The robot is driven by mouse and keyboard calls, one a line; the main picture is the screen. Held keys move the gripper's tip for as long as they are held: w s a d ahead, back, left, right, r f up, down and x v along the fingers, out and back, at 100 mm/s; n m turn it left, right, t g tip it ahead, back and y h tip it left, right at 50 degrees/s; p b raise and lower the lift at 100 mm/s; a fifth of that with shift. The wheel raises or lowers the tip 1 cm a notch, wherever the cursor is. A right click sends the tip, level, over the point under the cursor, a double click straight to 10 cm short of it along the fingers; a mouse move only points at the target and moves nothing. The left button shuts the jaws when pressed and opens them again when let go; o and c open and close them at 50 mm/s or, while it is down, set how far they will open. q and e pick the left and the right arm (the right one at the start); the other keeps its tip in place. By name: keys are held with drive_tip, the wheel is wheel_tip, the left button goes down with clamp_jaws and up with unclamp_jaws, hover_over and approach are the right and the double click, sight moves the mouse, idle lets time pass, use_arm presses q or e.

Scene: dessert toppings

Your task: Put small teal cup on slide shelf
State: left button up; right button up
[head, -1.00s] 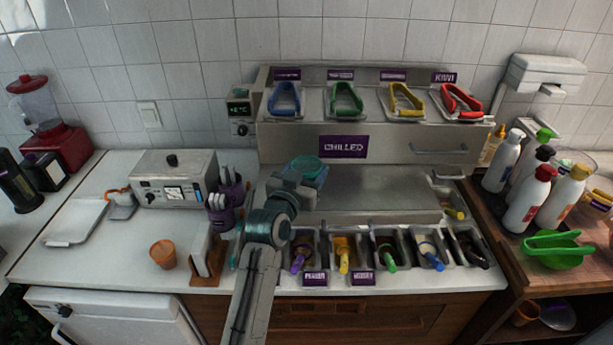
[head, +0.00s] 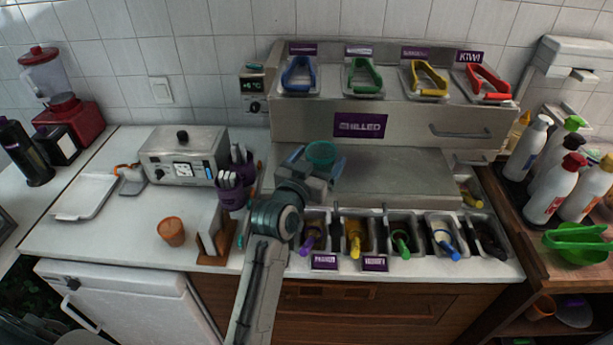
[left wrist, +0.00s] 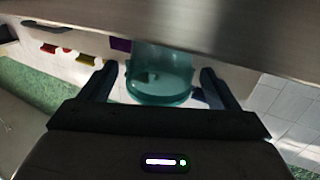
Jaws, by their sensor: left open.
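The small teal cup (head: 321,154) stands on the metal slide shelf (head: 395,172) in front of the chilled cabinet, near the shelf's left end. My left gripper (head: 314,165) is at the cup, its fingers open on either side. In the left wrist view the teal cup (left wrist: 160,75) sits between the two dark open fingers (left wrist: 160,88), with a gap visible on each side. The cup's lower part is partly hidden by my gripper in the head view. My right gripper is not in view.
Topping bins with coloured-handled scoops (head: 402,240) line the counter below the shelf. A purple cutlery holder (head: 232,190) and a napkin stand (head: 213,238) are left of my arm. An orange cup (head: 171,231) stands further left. The shelf's right part is clear.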

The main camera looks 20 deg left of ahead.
use_arm(q)
drive_tip(key=s+a+b, duration=0.1)
drive_tip(key=s+b, duration=0.2)
drive_tip(key=s, duration=0.7)
drive_tip(key=shift+s, duration=0.3)
drive_tip(key=shift+a, duration=0.1)
